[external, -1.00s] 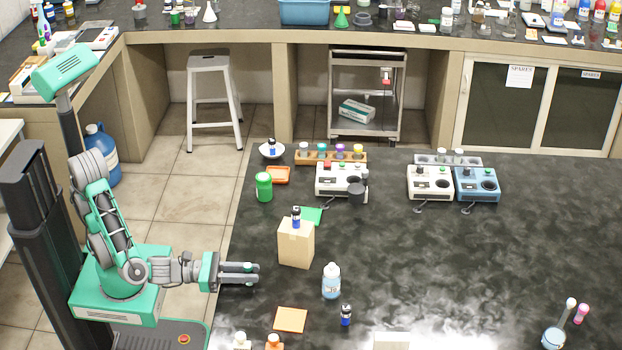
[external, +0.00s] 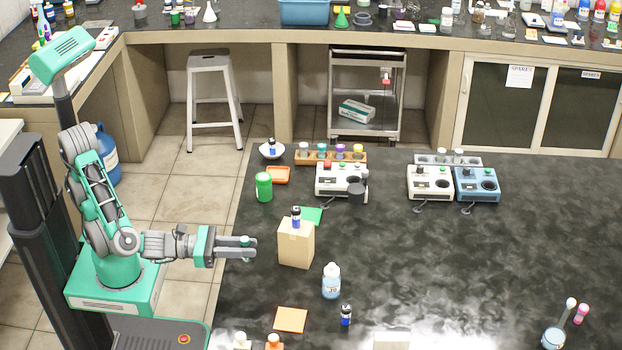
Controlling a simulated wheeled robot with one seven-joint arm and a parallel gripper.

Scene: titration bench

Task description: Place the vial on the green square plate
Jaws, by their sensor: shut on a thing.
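My gripper (external: 246,248) is at the left edge of the dark bench, its fingers pointing right. It is shut on a small vial with a pale green cap (external: 245,240); the fingers hide most of its body. The green square plate (external: 313,214) lies on the bench beyond and to the right of my gripper, partly hidden by a tan box.
The tan box (external: 296,246) stands just right of my gripper. A green jar (external: 264,187), an orange tray (external: 278,175) and a white device (external: 341,180) are farther back. A light-blue bottle (external: 331,281) and an orange square (external: 291,319) are nearer. The bench's right middle is clear.

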